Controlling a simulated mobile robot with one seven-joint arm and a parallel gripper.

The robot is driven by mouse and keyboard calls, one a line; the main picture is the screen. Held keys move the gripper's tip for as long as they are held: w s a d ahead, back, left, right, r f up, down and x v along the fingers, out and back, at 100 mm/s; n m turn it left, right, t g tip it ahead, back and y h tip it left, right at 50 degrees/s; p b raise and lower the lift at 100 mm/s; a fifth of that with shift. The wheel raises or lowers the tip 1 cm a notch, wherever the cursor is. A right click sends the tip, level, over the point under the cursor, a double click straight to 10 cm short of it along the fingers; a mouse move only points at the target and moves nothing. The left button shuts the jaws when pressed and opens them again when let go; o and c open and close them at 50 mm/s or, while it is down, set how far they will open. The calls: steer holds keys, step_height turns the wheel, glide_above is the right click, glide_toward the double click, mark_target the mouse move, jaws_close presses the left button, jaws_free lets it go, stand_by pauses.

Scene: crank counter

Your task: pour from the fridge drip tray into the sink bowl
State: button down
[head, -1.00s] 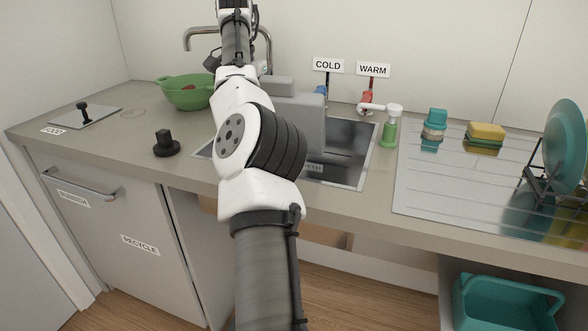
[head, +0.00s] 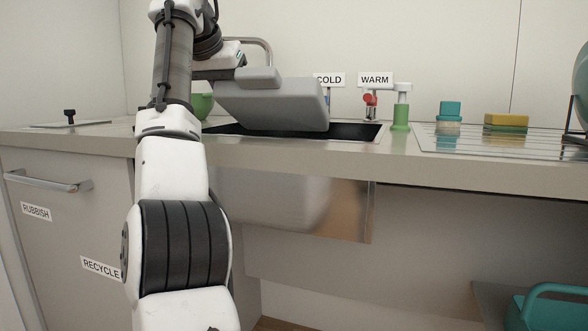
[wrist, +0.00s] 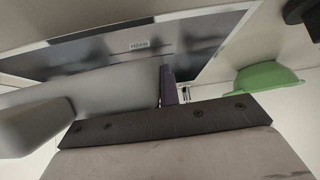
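The grey fridge drip tray (head: 275,106) is in the air over the sink bowl (head: 355,131) in the head view, tilted, with a block-like handle on top. It also fills the left of the wrist view (wrist: 100,90). My gripper (head: 232,72) is at the tray's upper left side and appears shut on it; the fingertips are mostly hidden in the head view. In the wrist view, one dark finger (wrist: 168,86) shows beside the tray. The steel sink bowl also shows behind the tray in the wrist view (wrist: 195,30). I cannot see inside the tray or any liquid falling.
A green colander (head: 203,106) stands left of the sink, partly behind my arm. The tap (head: 262,45) rises behind the tray. A green soap bottle (head: 401,112), cup (head: 449,112) and sponge (head: 506,122) stand on the right. A teal bin (head: 550,305) is below.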

mark_target(225, 108)
steer(key=f+t+b, duration=0.1)
steer(key=b, duration=0.2)
steer(key=s+f+t+b, duration=0.1)
steer(key=f+b, duration=0.1)
steer(key=b, duration=0.1)
steer(key=shift+t+h, duration=0.3)
steer(key=shift+t, duration=0.1)
steer(key=shift+s+a+r+p, duration=0.2)
steer(key=shift+r+p, duration=0.15)
steer(key=shift+r, duration=0.15)
steer(key=shift+w+r+p, duration=0.3)
steer(key=shift+r+p, duration=0.3)
steer(key=shift+p, duration=0.55)
steer(key=shift+d+r+p, duration=0.1)
steer(key=shift+r+p, duration=0.6)
steer(key=shift+p, duration=0.1)
steer(key=shift+r, duration=0.1)
